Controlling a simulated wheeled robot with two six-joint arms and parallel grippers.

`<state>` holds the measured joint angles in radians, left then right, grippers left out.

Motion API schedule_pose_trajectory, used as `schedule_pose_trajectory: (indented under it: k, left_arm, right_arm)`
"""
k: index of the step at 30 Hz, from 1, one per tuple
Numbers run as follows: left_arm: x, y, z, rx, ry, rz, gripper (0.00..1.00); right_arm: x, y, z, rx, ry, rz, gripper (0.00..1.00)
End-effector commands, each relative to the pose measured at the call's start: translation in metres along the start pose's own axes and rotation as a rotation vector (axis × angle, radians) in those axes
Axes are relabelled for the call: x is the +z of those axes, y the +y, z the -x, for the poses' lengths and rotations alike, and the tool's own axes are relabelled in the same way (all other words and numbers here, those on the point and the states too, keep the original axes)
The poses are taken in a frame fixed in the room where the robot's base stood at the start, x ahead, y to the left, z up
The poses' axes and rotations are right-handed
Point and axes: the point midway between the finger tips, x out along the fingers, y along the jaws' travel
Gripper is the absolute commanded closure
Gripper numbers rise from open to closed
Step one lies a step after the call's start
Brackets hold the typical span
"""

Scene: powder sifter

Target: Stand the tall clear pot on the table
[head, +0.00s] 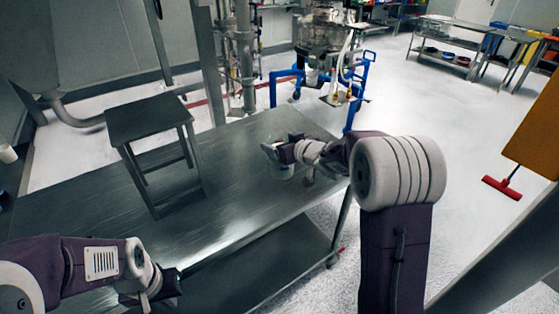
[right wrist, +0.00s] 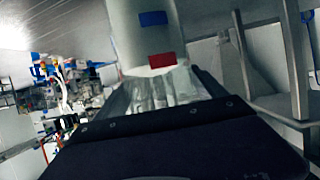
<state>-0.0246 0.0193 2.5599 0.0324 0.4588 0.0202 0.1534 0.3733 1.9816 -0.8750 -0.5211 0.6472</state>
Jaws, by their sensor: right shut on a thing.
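The tall clear pot (head: 284,173) is faint in the head view, at my right gripper above the far right part of the metal table (head: 235,160). In the right wrist view the pot (right wrist: 148,32) is pale and see-through, with a blue patch and a red patch on its side. My right gripper (head: 272,151) is shut on the pot. It looks roughly upright, low over the table; I cannot tell whether its base touches. My left gripper (head: 172,285) is low at the left, apart from the pot; its jaws are too dark to read.
A metal stool-like stand (head: 152,118) is on the left part of the table. Beyond the table is a steel machine on a blue frame (head: 362,85). The table between the stand and my right gripper is bare. A red floor squeegee (head: 502,187) is at the right.

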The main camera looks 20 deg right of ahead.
Motion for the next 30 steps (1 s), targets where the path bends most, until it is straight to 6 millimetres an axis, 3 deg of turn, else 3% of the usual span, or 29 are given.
schedule_pose_trajectory:
  k: [5, 12, 25, 26, 27, 30]
  left_arm:
    - [0.0, 0.0, -0.002, 0.0, 0.0, 0.0, 1.0]
    - [0.002, 0.0, -0.021, 0.0, 0.0, 0.0, 1.0]
    - [0.002, 0.0, -0.023, 0.0, 0.0, 0.0, 1.0]
    - [0.002, 0.0, -0.022, 0.0, 0.0, 0.0, 1.0]
    - [0.002, 0.0, -0.022, 0.0, 0.0, 0.0, 1.0]
    - [0.002, 0.0, -0.022, 0.0, 0.0, 0.0, 1.0]
  right_arm:
    - [-0.001, -0.002, -0.008, 0.0, 0.004, -0.001, 0.92]
    - [0.036, -0.001, -0.023, 0.0, 0.001, -0.001, 0.92]
    - [0.041, -0.001, -0.025, 0.0, 0.003, 0.0, 0.92]
    - [0.041, -0.001, -0.025, 0.0, 0.001, 0.0, 0.14]
    - [0.041, -0.001, -0.025, 0.0, 0.001, 0.0, 0.03]
    - [0.041, -0.001, -0.025, 0.0, 0.001, -0.001, 0.0]
